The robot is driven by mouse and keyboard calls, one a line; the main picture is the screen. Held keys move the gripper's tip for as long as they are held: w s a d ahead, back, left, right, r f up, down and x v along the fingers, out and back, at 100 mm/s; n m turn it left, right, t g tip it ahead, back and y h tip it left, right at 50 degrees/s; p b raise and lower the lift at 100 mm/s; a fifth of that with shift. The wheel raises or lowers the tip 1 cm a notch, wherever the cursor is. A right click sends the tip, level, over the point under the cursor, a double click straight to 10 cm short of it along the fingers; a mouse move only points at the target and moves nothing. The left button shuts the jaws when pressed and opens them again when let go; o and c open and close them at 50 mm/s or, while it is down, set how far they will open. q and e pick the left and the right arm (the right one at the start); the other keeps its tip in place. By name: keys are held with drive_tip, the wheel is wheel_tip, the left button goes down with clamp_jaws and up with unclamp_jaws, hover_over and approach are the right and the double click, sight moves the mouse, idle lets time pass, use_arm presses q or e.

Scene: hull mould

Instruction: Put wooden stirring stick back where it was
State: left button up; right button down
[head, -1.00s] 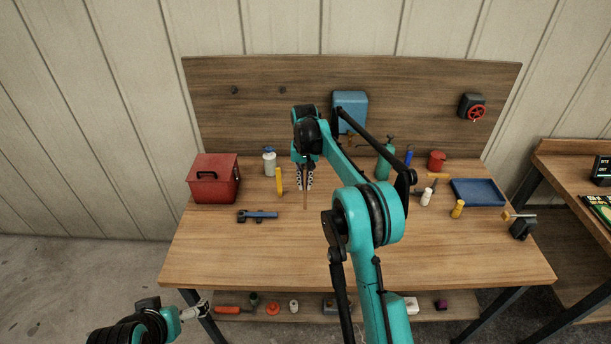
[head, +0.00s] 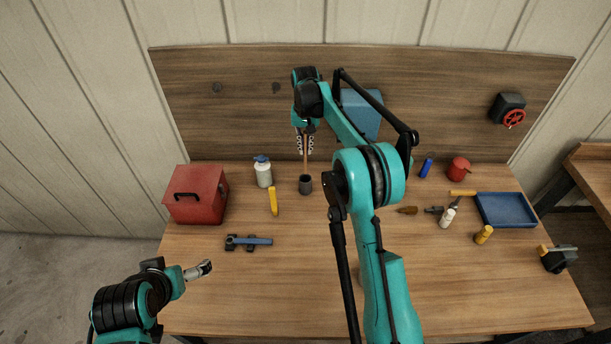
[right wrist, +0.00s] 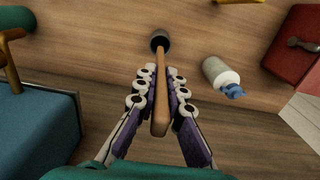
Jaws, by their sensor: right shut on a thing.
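The wooden stirring stick (head: 306,163) is a thin brown rod, held upright in my right gripper (head: 305,146). In the right wrist view the stick (right wrist: 161,95) runs between the two fingers of my right gripper (right wrist: 160,76), which are shut on it. Its far end points at the mouth of a dark grey cup (head: 305,185), which also shows in the right wrist view (right wrist: 160,37). The stick's lower end is at or just above the cup's rim; I cannot tell if it is inside. My left gripper (head: 198,270) is low at the left, away from these; its jaws are unclear.
A blue clamp-like tool (head: 250,241) lies in front. A blue tray (head: 506,210) is at the right. The front bench top is clear.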

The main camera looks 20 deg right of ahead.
sight(305, 173)
wheel_tip(305, 173, down, 9)
drive_tip(key=shift+f+b, duration=0.1)
drive_tip(key=shift+b, duration=0.65)
drive_tip(key=shift+f, duration=0.25)
drive_tip(key=shift+f, duration=0.15)
drive_tip(key=c, duration=1.6)
unclamp_jaws()
